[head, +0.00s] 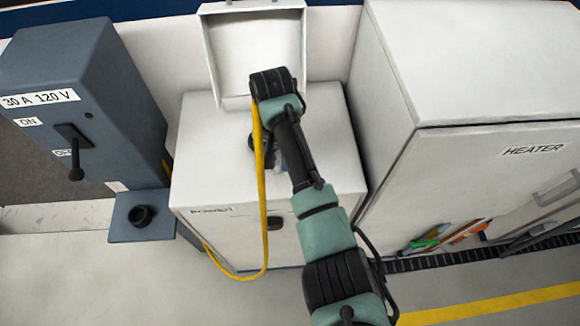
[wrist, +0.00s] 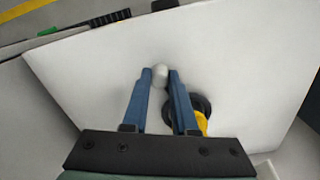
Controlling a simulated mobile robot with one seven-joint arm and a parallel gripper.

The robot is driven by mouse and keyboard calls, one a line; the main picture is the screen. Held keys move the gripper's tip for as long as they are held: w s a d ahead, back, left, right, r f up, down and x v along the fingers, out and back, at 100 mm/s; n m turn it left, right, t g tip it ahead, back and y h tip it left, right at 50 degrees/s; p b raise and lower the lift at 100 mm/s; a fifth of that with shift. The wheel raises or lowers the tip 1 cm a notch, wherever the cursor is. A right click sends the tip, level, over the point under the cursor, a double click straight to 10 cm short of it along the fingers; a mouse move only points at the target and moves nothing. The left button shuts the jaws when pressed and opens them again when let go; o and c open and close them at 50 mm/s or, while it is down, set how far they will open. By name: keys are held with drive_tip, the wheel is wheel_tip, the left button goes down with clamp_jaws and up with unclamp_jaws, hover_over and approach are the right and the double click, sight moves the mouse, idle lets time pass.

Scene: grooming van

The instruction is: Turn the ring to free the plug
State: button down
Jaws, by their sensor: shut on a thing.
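A black ring (wrist: 203,104) sits on the white top of the power box, around the end of a yellow plug (wrist: 203,122). The right finger covers part of the ring's left side. My gripper (wrist: 160,74) has its two blue fingers shut on a small pale rounded knob (wrist: 160,77), to the left of the ring. I cannot tell whether the knob joins the ring. In the head view my arm hides most of this spot. A yellow cable (head: 261,200) hangs from there down the box front.
The power box (head: 190,150) has its lid (head: 257,50) raised behind. A blue-grey switch box (head: 75,75) with a lever and a small shelf (head: 140,228) stands left. A white heater cabinet (head: 460,70) stands close on the right. The cable loops near the floor.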

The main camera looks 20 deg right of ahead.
drive_tip(key=shift+a+r+m, duration=0.2)
drive_tip(key=shift+a+m, duration=0.3)
drive_tip(key=shift+a+m+p, duration=0.7)
drive_tip(key=shift+m, duration=0.2)
drive_tip(key=a+m, duration=0.1)
drive_tip(key=w+a+m, duration=0.1)
drive_tip(key=shift+f+m, duration=0.15)
drive_tip(key=shift+m, duration=0.25)
drive_tip(key=w+a+m, duration=0.1)
drive_tip(key=m, duration=0.1)
drive_tip(key=w+a+m+b, duration=0.1)
drive_tip(key=m, duration=0.1)
drive_tip(key=shift+a+f, duration=0.1)
drive_tip(key=shift+a, duration=0.1)
drive_tip(key=shift+w+a+m+b, duration=0.25)
drive_tip(key=shift+w+m+b, duration=0.1)
drive_tip(key=shift+m, duration=0.3)
drive_tip(key=shift+w+a+m+b, duration=0.25)
drive_tip(key=shift+w+m, duration=0.1)
drive_tip(key=shift+m, duration=0.3)
drive_tip(key=shift+w, duration=0.1)
drive_tip(key=c, duration=0.7)
unclamp_jaws()
